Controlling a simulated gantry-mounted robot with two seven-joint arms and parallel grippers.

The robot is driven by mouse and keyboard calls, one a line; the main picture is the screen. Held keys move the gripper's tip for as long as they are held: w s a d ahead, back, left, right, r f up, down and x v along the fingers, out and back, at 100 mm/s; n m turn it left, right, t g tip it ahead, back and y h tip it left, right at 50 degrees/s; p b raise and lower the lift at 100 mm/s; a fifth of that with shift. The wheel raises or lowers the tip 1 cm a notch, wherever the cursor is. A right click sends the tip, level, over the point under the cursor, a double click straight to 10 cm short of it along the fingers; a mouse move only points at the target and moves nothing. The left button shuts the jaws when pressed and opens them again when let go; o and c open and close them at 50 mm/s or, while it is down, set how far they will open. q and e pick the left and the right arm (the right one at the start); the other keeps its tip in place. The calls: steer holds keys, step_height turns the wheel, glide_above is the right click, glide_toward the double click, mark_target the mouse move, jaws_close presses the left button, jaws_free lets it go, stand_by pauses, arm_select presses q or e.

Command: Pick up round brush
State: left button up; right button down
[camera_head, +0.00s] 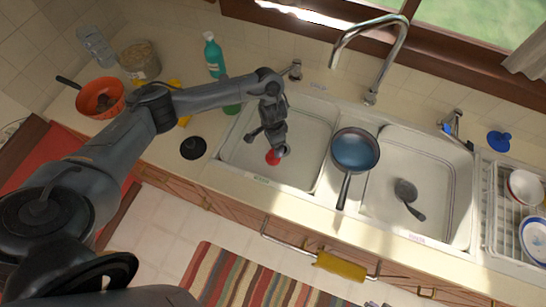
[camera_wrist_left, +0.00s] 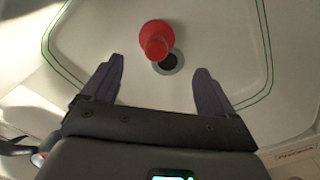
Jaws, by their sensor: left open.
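A small red round object with a knob-like top (camera_head: 273,157) is in the left sink basin, and it also shows in the left wrist view (camera_wrist_left: 155,38). It appears to be the round brush, but its bristles are not visible. It stands beside the dark drain hole (camera_wrist_left: 168,63). My left gripper (camera_head: 270,146) reaches down into the left basin above it. In the left wrist view my left gripper (camera_wrist_left: 158,70) is open and empty. The red object is beyond the fingertips, roughly centred between them. My right gripper is not in view.
A blue pan (camera_head: 355,149) rests across the divider between the basins. A dark utensil (camera_head: 405,190) lies in the right basin (camera_head: 440,210). A blue knobbed object (camera_head: 498,141) and a dish rack (camera_head: 492,235) are at right. A black round object (camera_head: 193,148) sits left of the sink.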

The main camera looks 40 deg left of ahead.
mark_target(273, 152)
arm_select(q)
step_height(273, 152, down, 5)
steer(key=shift+s+f+b, duration=0.1)
steer(key=shift+b, duration=0.3)
steer(key=f, duration=0.3)
steer(key=shift+s+d+f+b, duration=0.2)
steer(key=shift+d+f+b, duration=0.05)
steer(key=shift+f+b, duration=0.15)
steer(key=shift+f, duration=0.6)
steer(key=c, duration=1.2)
steer(key=shift+r, duration=0.15)
